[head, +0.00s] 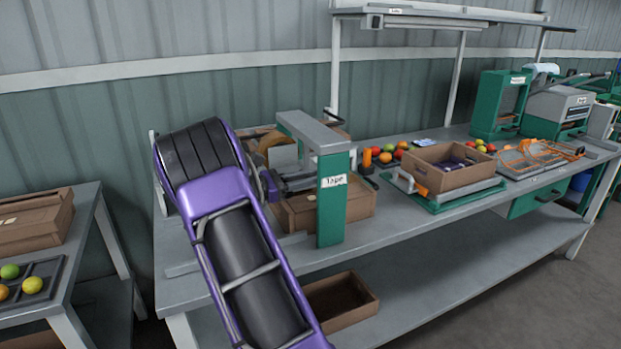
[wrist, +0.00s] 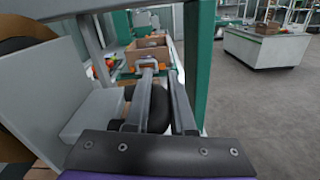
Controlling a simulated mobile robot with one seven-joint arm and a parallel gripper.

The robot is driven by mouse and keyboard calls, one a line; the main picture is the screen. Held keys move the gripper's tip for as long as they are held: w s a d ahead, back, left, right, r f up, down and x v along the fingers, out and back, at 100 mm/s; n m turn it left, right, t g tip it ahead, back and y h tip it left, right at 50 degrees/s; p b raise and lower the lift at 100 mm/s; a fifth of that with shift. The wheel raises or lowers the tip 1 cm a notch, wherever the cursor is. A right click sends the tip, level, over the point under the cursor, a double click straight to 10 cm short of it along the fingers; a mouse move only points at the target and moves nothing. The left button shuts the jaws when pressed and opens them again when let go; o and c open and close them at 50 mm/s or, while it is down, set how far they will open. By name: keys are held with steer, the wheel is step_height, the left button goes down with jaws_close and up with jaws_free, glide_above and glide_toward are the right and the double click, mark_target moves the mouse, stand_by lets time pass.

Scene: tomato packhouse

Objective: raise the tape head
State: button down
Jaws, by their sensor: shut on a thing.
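The tape machine (head: 333,205) stands on the bench, with a green post labelled "Tape", a grey top beam and a tan tape roll (head: 268,143). A black roller-like part (wrist: 157,112) shows just below the fingers. The handle's join to the tape head is hidden.
Right of the machine, an open carton (head: 451,174) stands on a green and grey platform, with loose tomatoes (head: 387,156) behind it. The beam and post enclose my gripper closely. Another carton (head: 343,303) is on the lower shelf. A side table (head: 70,245) stands at left.

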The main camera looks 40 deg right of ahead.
steer(key=shift+r+p, duration=2.45)
steer(key=shift+r, duration=0.55)
steer(key=c, duration=0.8)
jaws_free()
steer(key=shift+o, duration=0.2)
steer(key=shift+a, duration=0.1)
steer(key=shift+w+a, duration=0.15)
steer(key=shift+a, duration=0.15)
steer(key=v, duration=1.6)
steer(key=shift+a, duration=0.35)
